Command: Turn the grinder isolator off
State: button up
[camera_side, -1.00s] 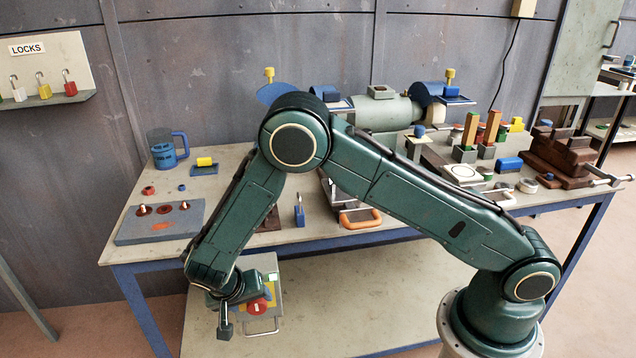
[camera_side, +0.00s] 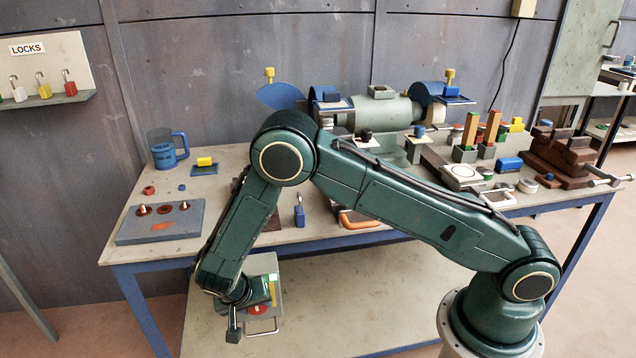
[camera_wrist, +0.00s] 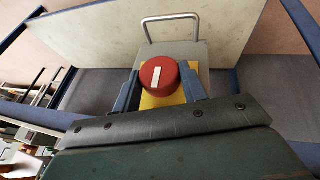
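The grinder isolator is a grey box (camera_side: 262,264) on the front of the bench, with a yellow plate and a red round knob (camera_side: 257,310). In the wrist view the red knob (camera_wrist: 160,76) carries a white bar, nearly in line with the view's vertical and tilted slightly right at its top. The yellow plate (camera_wrist: 153,102) shows beneath it. My gripper (camera_wrist: 160,90) is open, with one blue-grey finger on each side of the knob and a small gap visible at both sides. In the side view my gripper (camera_side: 240,318) partly covers the knob and plate.
A wire loop handle (camera_side: 264,328) sticks out at the isolator's front; it also shows in the wrist view (camera_wrist: 170,22). A lower shelf (camera_side: 340,300) lies below.

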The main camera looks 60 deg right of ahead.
jog(key=shift+g+h, duration=0.4)
jog(key=shift+w+a+f+n+g+h, duration=0.1)
jog(key=shift+n+g+h, duration=0.1)
jog(key=shift+g+h, duration=0.25)
jog(key=shift+w+a+f+n+g+h, duration=0.1)
jog(key=shift+n+g+h, duration=0.1)
jog(key=shift+g+h, duration=0.25)
jog(key=shift+n+g+h, duration=0.3)
jog(key=shift+g+h, duration=0.3)
jog(key=shift+h, duration=0.2)
dwell(0.3)
jog(key=o, duration=1)
jog(key=shift+s+d+r+t+y, duration=0.1)
jog(key=shift+r+t+y, duration=0.05)
jog(key=shift+t+y, duration=0.55)
